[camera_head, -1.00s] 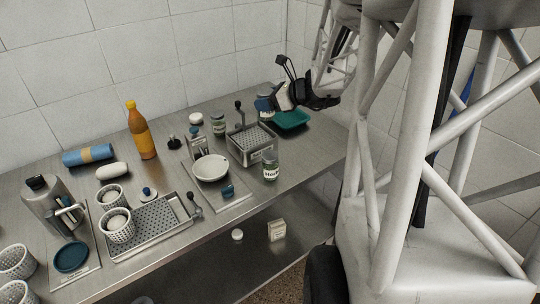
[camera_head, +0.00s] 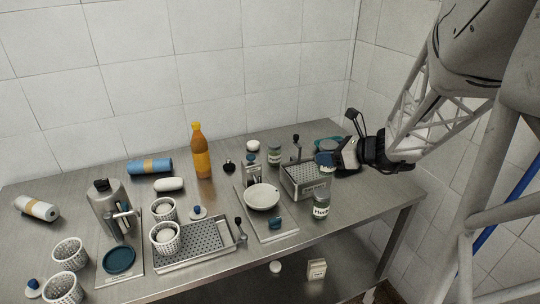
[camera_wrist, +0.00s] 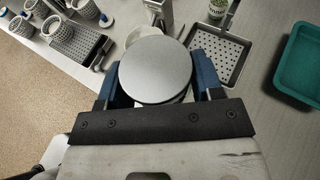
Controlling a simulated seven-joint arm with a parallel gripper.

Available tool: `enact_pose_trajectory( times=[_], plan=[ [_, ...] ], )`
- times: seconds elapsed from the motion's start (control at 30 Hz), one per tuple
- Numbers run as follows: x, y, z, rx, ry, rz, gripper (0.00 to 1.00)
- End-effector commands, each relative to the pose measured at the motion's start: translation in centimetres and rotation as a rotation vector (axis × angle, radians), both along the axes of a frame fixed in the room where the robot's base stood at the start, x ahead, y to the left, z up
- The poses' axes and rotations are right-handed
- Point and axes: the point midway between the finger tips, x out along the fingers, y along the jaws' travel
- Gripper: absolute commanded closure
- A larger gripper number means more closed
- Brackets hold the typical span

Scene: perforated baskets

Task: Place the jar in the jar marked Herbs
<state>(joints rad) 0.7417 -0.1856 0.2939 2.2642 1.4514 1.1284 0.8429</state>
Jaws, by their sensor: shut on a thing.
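My gripper (camera_head: 326,159) is at the right of the table, above and behind the jar marked Herbs (camera_head: 321,206). In the wrist view its blue fingers (camera_wrist: 158,85) are shut around a jar with a round grey lid (camera_wrist: 155,66). The lid hides the rest of this held jar there. In the head view the held jar (camera_head: 327,172) shows only partly below the fingers, beside the perforated basket's right end. The Herbs jar stands upright with a white label facing front. I cannot make it out in the wrist view.
The grey perforated basket (camera_head: 296,187) stands left of my gripper. A teal tray (camera_wrist: 297,64) lies close by, behind my gripper in the head view. A white bowl (camera_head: 262,198), a perforated tray (camera_head: 195,250) and an orange bottle (camera_head: 201,155) stand further left.

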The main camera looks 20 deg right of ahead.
Motion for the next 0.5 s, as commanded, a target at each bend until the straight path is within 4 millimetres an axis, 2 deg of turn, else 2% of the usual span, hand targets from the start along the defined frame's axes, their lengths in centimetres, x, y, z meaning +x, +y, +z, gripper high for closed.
enact_pose_trajectory(
  times=[0.3,0.5],
  plan=[
    [0.0,0.0,-3.3,0.002,0.003,0.000,0.68],
    [0.0,0.0,-3.7,0.001,0.001,0.000,0.68]
  ],
)
